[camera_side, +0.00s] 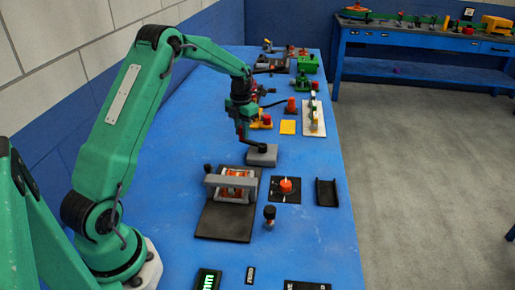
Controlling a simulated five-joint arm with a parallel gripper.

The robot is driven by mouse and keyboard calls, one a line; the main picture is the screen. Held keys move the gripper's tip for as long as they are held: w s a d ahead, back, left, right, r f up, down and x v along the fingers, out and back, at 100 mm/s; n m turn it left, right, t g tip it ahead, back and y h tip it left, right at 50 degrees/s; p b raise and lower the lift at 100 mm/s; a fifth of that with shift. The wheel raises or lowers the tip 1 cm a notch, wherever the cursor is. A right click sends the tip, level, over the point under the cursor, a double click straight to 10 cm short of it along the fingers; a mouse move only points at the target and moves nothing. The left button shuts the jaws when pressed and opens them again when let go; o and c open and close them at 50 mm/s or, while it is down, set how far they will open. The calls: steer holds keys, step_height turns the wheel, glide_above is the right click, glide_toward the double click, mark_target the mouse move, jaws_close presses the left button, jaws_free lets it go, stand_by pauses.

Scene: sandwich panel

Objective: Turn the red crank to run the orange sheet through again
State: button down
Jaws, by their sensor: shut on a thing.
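My gripper (242,136) is above the table, just up and left of a grey block (262,157). It is shut on a dark bent bar (252,143) that reaches down to the top of the block. A bit of red shows at the jaws; whether this is the crank's handle I cannot tell. A grey-framed press (211,182) stands on a dark base plate nearer the camera, apart from my gripper. Orange-red (237,186) shows inside its frame, but I cannot make out a sheet's edges.
An orange-red knob on a black plate (285,186) and a black tray (326,192) lie right of the press. A black-topped peg (269,216) stands in front.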

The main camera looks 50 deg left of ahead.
steer(key=shift+s+d+r+n, duration=0.15)
steer(key=shift+s+n, duration=0.2)
steer(key=shift+n, duration=0.25)
steer(key=c, duration=1.3)
jaws_free()
steer(key=shift+o, duration=0.2)
steer(key=shift+r, duration=3.85)
